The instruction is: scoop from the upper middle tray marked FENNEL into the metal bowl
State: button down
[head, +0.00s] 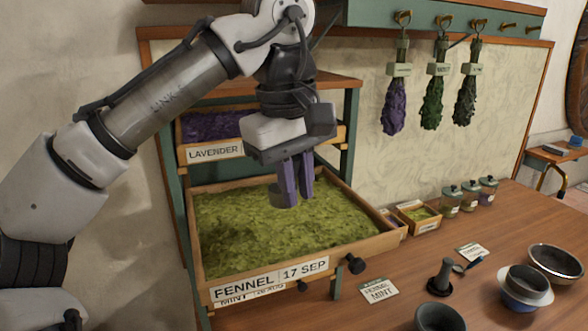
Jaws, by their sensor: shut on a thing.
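The FENNEL tray (375,243) is a wooden drawer pulled out of a green rack, full of yellow-green herb, with a "FENNEL 17 SEP" label on its front. My gripper (295,185) points down over the herb towards the tray's back half. Its purple fingers are shut on a small grey scoop (284,200), which is low at the herb; I cannot tell whether it touches or holds any. A shiny metal bowl (556,264) stands on the table at the far right.
A LAVENDER tray (214,153) sits behind and above. A MINT tray front (234,298) shows below the FENNEL front. A dark mortar (440,317), a pestle (441,275), cards, small boxes and jars (451,200) stand on the table. Dried bunches hang behind.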

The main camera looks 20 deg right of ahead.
notch_tip(320, 180, down, 4)
jog(key=b, duration=0.3)
jog(key=shift+s+r+b, duration=0.1)
jog(key=shift+r+b, duration=0.15)
jog(key=shift+b, duration=0.15)
jog(key=shift+f+b, duration=0.8)
jog(key=shift+f, duration=0.9)
jog(key=shift+d+p, duration=0.65)
jog(key=shift+d, duration=0.55)
notch_tip(320, 180, up, 6)
jog(key=p, duration=0.5)
